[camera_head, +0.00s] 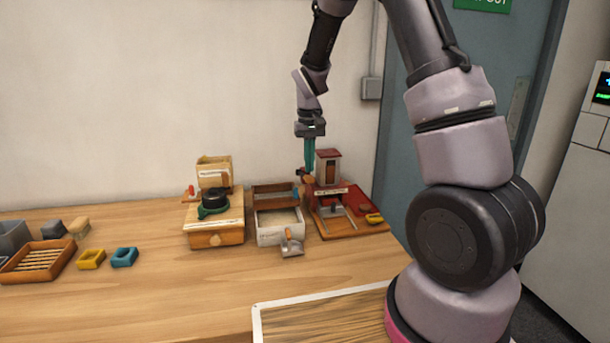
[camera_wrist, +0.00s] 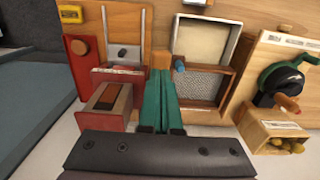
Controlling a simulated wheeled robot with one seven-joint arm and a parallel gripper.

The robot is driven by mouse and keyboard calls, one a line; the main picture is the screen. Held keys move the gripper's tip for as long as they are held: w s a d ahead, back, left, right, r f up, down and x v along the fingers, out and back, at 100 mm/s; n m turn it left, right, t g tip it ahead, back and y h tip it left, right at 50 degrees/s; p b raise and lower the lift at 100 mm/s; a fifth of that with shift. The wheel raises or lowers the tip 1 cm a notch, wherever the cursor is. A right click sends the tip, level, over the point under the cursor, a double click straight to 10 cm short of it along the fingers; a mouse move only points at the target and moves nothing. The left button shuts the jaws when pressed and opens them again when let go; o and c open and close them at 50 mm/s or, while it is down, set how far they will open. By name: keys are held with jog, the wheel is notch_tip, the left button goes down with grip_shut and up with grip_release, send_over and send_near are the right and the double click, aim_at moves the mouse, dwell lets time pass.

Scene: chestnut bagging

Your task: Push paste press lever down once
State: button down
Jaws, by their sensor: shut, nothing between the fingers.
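The paste press (camera_head: 328,168) appears to be the red and wooden device at the back right of the table, with a small tower and a red-brown base. It also shows at the left in the wrist view (camera_wrist: 111,98). A wooden lever end (camera_head: 306,177) sticks out at its left side; it shows as an orange-brown block in the wrist view (camera_wrist: 161,58). My gripper (camera_head: 309,166) is shut and empty, its teal fingers pointing down just above the lever end. In the wrist view the fingertips (camera_wrist: 160,76) overlap the block's near edge; I cannot tell whether they touch.
A white and wooden sieve box (camera_head: 282,234) stands left of the press, with a scoop (camera_head: 291,245) in front. A wooden grinder-like device (camera_head: 216,238) stands further left. A slatted tray (camera_head: 38,262) and small coloured blocks lie at far left. The table's middle is clear.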

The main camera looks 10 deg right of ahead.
jog(key=shift+r, duration=2.5)
jog(key=shift+r, duration=0.2)
jog(key=s+d+r+m+t+y, duration=0.1)
jog(key=s+d+r+m+t, duration=0.1)
jog(key=s+r, duration=0.7)
jog(key=s+d+r+m+t+y, duration=0.1)
jog(key=s+d+r+m+t, duration=0.1)
jog(key=s+r+t, duration=0.3)
jog(key=s+d+r, duration=0.1)
jog(key=s+r, duration=0.3)
jog(key=s, duration=0.7)
jog(key=shift+d+r, duration=0.4)
